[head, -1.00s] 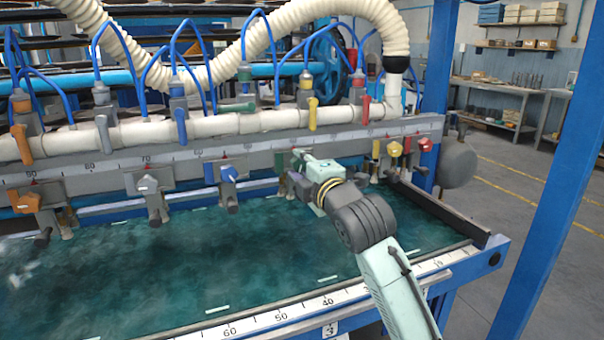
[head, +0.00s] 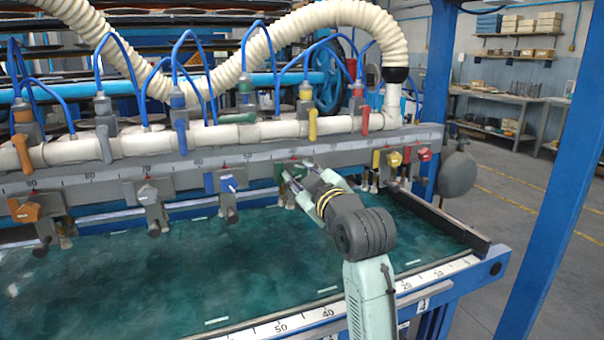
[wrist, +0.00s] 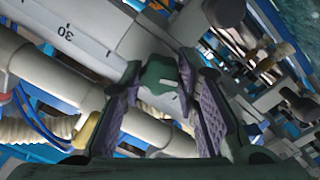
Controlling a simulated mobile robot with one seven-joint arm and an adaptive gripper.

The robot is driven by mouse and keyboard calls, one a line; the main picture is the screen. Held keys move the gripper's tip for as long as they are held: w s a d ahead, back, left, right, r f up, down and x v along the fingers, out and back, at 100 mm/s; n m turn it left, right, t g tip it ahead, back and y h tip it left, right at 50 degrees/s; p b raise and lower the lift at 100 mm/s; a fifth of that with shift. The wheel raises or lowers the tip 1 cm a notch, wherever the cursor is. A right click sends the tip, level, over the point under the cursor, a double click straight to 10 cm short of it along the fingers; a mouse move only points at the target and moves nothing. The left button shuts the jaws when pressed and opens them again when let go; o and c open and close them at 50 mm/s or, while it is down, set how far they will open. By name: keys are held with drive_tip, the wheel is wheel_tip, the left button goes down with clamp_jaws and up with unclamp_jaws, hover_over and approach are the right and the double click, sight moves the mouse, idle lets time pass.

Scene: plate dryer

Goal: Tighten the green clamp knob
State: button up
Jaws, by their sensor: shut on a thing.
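The green clamp knob (wrist: 160,74) sits between my gripper's (wrist: 157,76) two padded fingers in the wrist view. The fingers are shut on it from both sides, and a pale mark shows on its face. In the head view my gripper (head: 299,178) reaches the rail from the front right. There the green knob (head: 292,171) is mostly hidden by the fingers.
Coloured valve levers and blue hoses are above. A blue post (head: 550,150) stands right.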

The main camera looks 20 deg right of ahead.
drive_tip(key=shift+m+p, duration=0.75)
drive_tip(key=shift+m, duration=1.55)
drive_tip(key=o, duration=1.2)
drive_tip(key=shift+c, duration=0.2)
drive_tip(key=s, duration=1.2)
drive_tip(key=shift+d, duration=0.2)
